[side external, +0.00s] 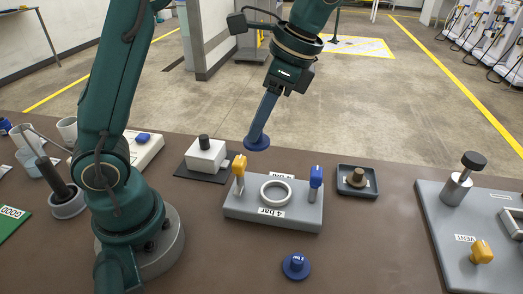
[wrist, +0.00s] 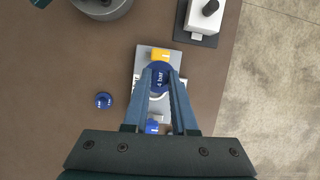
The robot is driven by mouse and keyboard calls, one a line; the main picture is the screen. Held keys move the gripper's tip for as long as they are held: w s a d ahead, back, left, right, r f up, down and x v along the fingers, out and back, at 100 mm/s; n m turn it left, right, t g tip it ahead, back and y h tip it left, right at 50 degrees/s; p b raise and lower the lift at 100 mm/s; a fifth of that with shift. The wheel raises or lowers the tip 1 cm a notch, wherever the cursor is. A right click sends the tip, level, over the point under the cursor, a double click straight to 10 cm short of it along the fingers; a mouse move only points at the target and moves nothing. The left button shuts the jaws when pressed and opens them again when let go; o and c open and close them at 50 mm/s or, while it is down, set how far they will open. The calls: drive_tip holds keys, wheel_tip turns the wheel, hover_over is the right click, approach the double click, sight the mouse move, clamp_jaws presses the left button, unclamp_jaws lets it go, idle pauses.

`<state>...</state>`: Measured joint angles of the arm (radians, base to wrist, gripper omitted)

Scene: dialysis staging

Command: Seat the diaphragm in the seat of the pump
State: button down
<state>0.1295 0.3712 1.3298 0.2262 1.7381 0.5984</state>
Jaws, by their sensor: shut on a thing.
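My gripper (side external: 261,122) is shut on a blue round diaphragm (side external: 257,143) and holds it in the air. In the wrist view the diaphragm (wrist: 159,78) reads "4 bar" between the fingertips (wrist: 160,72). The pump (side external: 240,211) is a grey block with a "4 bar" label on its front. Its round seat, a pale ring (side external: 263,193), is empty in the side view, with the diaphragm above and behind it. In the wrist view the diaphragm and fingers hide part of the seat.
A yellow knob (side external: 239,165) and a blue knob (side external: 316,177) stand on the pump, either side of the seat. Another blue disc (side external: 296,266) lies on the table in front. A dark tray (side external: 347,190) is at right, and a white block (side external: 205,157) at back left.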

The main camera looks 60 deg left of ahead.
drive_tip(key=shift+m, duration=0.4)
drive_tip(key=w+d+f, duration=0.1)
drive_tip(key=f, duration=0.7)
drive_tip(key=w+d+f, duration=0.1)
drive_tip(key=f, duration=0.3)
drive_tip(key=shift+w+d, duration=0.35)
drive_tip(key=shift+f, duration=0.1)
drive_tip(key=c, duration=0.7)
unclamp_jaws()
